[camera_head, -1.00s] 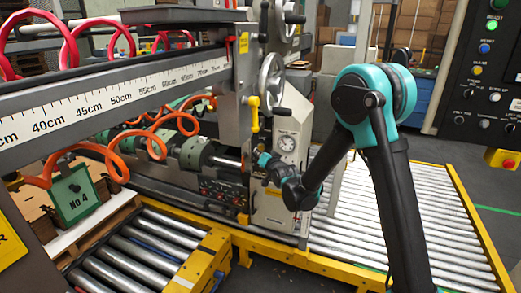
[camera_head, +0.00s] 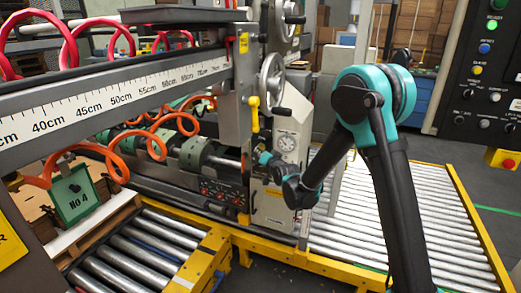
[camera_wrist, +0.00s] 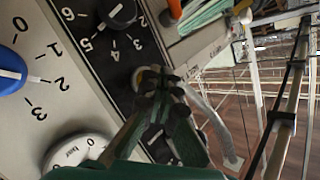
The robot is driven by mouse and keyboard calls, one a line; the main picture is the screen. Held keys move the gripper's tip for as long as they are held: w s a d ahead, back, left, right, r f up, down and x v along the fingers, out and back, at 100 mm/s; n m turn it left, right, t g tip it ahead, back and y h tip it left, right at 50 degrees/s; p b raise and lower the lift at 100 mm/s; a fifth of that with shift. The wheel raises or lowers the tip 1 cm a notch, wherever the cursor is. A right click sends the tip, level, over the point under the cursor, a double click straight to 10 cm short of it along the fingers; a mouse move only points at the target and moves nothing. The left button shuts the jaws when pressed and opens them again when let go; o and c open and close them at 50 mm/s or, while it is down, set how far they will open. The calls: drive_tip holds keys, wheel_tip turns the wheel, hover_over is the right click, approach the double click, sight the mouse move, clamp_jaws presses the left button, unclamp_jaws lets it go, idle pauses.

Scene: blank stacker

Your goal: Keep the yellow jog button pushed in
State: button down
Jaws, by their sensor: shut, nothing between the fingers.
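My gripper (camera_wrist: 160,88) is shut and its dark fingertips are at a black control panel (camera_wrist: 112,48) in the wrist view. A small yellowish round rim, which looks like the yellow jog button (camera_wrist: 140,76), shows just beside and behind the fingertips. The fingers hide most of it, so I cannot tell how far it is pushed in or whether they touch it. In the head view my gripper (camera_head: 266,160) is beside the machine's grey housing, near its small dark button panel (camera_head: 222,190). The button cannot be made out there.
In the wrist view, a black knob (camera_wrist: 120,12), a blue knob (camera_wrist: 10,72) and a white knob (camera_wrist: 76,152) sit close by. Roller conveyors (camera_head: 420,225) lie below.

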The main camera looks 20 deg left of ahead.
drive_tip(key=shift+w, duration=0.5)
idle(3.4)
drive_tip(key=shift+s, duration=0.95)
drive_tip(key=shift+s+a, duration=0.15)
drive_tip(key=shift+s, duration=1.1)
drive_tip(key=shift+s+a, duration=0.1)
drive_tip(key=shift+s, duration=1.15)
